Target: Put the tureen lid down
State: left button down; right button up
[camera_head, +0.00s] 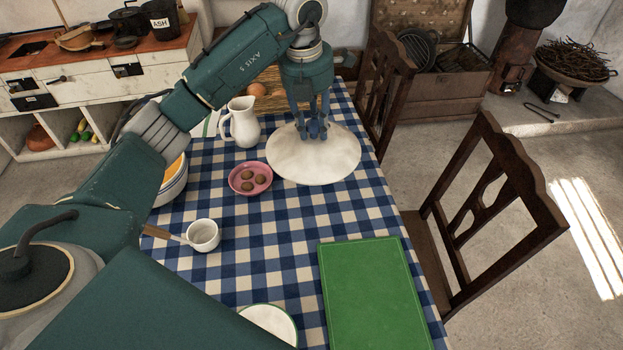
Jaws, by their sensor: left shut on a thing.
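The white, round, shallow tureen lid (312,169) is at the far part of the checked table (280,218). My left gripper (313,132) points down over its middle, with its fingers shut at the lid's centre. The grip point is small and partly hidden by the fingers. I cannot tell whether the lid's rim touches the cloth. A white bowl with blue bands (171,189), with something orange inside, stands at the left table edge, mostly hidden behind my left arm. It may be the tureen. My right gripper is not in view.
A pink dish (250,190) with several brown pieces sits close left of the lid, and a white jug (243,122) stands behind it.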

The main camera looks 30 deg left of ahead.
aim_at(313, 150)
pick_arm(q)
jog(key=f+p, duration=0.1)
jog(key=f, duration=0.6)
jog(key=shift+s, duration=0.2)
notch_tip(313, 150, down, 10)
jog(key=shift+w+r+p, duration=0.1)
jog(key=shift+w+p, duration=0.05)
jog(key=shift+p, duration=0.9)
jog(key=shift+f, duration=0.55)
jog(key=c, duration=1.4)
grip_release()
jog(key=shift+c, duration=0.2)
jog(key=shift+o, duration=0.4)
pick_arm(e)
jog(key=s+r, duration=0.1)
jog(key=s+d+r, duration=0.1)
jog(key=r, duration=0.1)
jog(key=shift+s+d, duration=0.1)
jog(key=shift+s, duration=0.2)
